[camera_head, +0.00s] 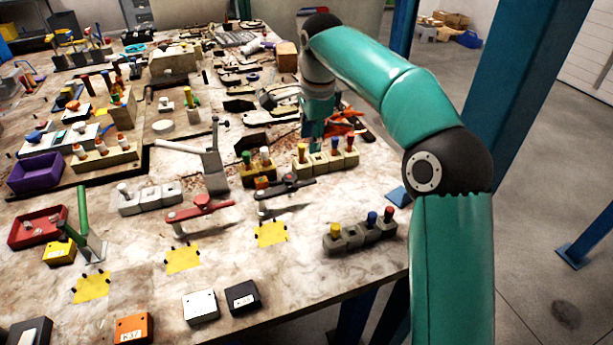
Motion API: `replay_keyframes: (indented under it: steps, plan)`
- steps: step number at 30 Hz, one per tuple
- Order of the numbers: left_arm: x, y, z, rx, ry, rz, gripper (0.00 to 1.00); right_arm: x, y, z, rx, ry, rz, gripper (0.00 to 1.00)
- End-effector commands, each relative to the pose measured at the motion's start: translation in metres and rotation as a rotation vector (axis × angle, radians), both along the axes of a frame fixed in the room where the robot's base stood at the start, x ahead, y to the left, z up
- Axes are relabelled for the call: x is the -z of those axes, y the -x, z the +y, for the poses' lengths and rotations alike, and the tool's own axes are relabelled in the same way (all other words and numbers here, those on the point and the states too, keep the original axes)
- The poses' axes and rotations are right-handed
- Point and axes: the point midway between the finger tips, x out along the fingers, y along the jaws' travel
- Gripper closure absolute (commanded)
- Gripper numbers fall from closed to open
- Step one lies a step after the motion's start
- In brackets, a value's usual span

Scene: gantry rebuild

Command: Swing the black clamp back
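The black clamp (287,188) is on the table right of centre, its dark arm lying low and nearly level above a yellow sheet (271,234). My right arm comes in from the right, and its teal gripper (314,138) points down behind the black clamp, beyond a block with coloured pegs. The gripper appears apart from the clamp. Its fingertips are too small and dark to tell whether they are open or shut. My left gripper is not in view.
A red clamp (199,209) lies low to the left, and a green-handled clamp (84,235) stands up farther left. A grey peg block (360,233) is at the front right. Pegs and tools crowd the table behind. Bare tabletop shows around the yellow sheets.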

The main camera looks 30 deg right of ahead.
Motion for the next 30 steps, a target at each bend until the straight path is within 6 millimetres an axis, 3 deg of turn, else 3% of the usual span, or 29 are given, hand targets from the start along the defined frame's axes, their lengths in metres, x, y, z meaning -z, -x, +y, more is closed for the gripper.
replay_keyframes:
  steps: [12,18,24,30]
  plan:
    - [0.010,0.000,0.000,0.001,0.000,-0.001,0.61,0.090,-0.011,-0.012,0.015,-0.001,0.006,0.61]
    - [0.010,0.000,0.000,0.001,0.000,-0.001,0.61,0.122,-0.017,-0.014,0.017,-0.001,0.004,0.61]
    - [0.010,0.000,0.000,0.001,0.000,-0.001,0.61,0.139,-0.021,-0.015,0.017,-0.002,0.002,0.61]
    - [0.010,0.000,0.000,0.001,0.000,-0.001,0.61,0.142,-0.022,-0.015,0.016,-0.001,0.001,0.61]
